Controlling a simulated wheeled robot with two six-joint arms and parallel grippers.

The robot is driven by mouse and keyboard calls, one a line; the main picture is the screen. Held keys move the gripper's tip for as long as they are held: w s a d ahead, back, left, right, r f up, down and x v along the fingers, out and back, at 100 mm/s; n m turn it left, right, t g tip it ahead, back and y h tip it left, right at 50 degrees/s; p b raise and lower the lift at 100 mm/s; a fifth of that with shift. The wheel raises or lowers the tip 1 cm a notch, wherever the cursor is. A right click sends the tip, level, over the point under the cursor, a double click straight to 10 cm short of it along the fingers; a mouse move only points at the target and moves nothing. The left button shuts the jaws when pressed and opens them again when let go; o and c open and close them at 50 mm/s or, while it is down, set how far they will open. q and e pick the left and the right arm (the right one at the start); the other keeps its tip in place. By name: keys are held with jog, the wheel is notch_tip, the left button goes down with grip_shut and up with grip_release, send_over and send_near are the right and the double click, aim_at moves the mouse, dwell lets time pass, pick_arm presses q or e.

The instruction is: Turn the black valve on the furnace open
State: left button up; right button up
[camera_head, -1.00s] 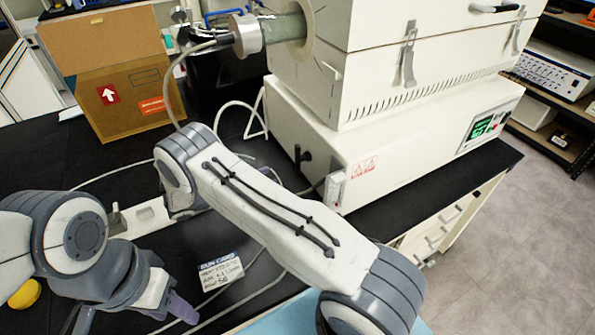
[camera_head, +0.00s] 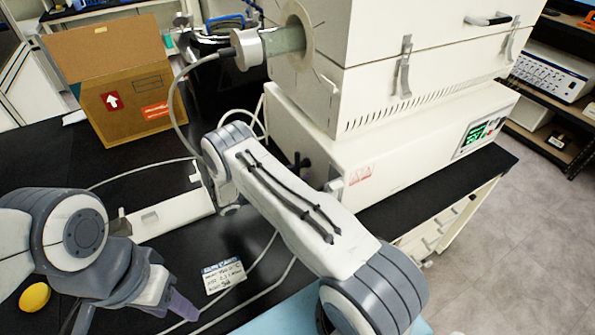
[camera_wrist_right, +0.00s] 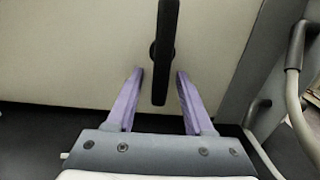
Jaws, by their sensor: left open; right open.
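The black valve (camera_head: 300,161) is a small handle on the left side of the white furnace base (camera_head: 325,135). In the right wrist view the valve handle (camera_wrist_right: 166,25) stands upright on a round pivot against the pale furnace wall. My right gripper (camera_wrist_right: 159,72) is open, with a purple finger on each side of the handle's lower end. Gaps show between the handle and both fingers. In the head view my right gripper is hidden behind its arm. My left gripper (camera_head: 180,304) is at the lower left, away from the furnace; only part of its purple fingers shows.
A cardboard box (camera_head: 125,105) stands at the back left. A glass tube (camera_head: 283,40) with a metal end fitting sticks out of the upper furnace. Cables, a label card (camera_head: 224,276) and a yellow object (camera_head: 34,298) lie on the black bench.

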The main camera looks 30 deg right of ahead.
grip_shut()
jog(key=shift+w+f+m+b, duration=0.15)
jog(key=shift+w+m+b, duration=0.05)
jog(key=shift+m+b, duration=0.7)
jog(key=m+b, duration=0.2)
jog(key=w+m+b, duration=0.1)
jog(key=m+b, duration=0.2)
jog(key=shift+w, duration=0.1)
jog(key=shift+w+r+m+b, duration=0.2)
jog(key=shift+r+m+b, duration=0.3)
jog(key=shift+m+b, duration=1.4)
jog(key=shift+w+r+m+b, duration=0.2)
jog(key=shift+r+m+b, duration=0.25)
jog(key=shift+m+b, duration=1.45)
jog(key=shift+w+r+m+b, duration=0.2)
jog(key=shift+r+m+b, duration=0.3)
jog(key=shift+m+b, duration=1.35)
